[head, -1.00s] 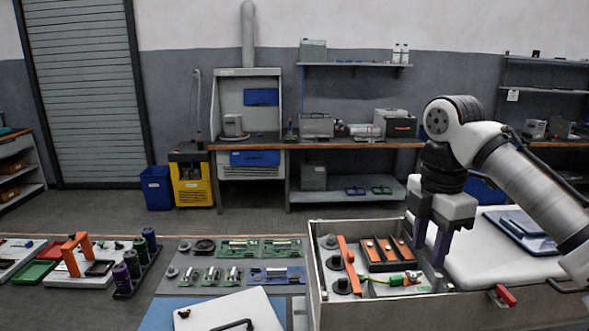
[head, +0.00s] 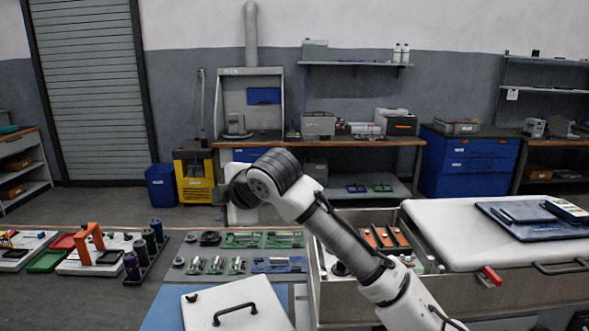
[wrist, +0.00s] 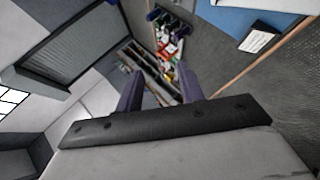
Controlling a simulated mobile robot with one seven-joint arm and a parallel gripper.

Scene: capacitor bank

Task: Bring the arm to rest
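My arm reaches up and left across the lower middle of the head view, elbow-like dark joint raised over the workbench. My gripper shows in the wrist view (wrist: 160,84), its two dark fingers apart with nothing between them. In the head view the hand is mostly behind the dark wrist joint, and its fingers are hard to make out. It appears held in the air above the rear of the bench, touching nothing that I can see.
An open-topped case (head: 323,295) stands partly behind my arm. A white lid with a handle (head: 215,299) lies to its left. Circuit boards (head: 278,264), dark cylinders (head: 131,265) and an orange-handled piece (head: 80,245) lie further left. Free floor lies beyond the bench.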

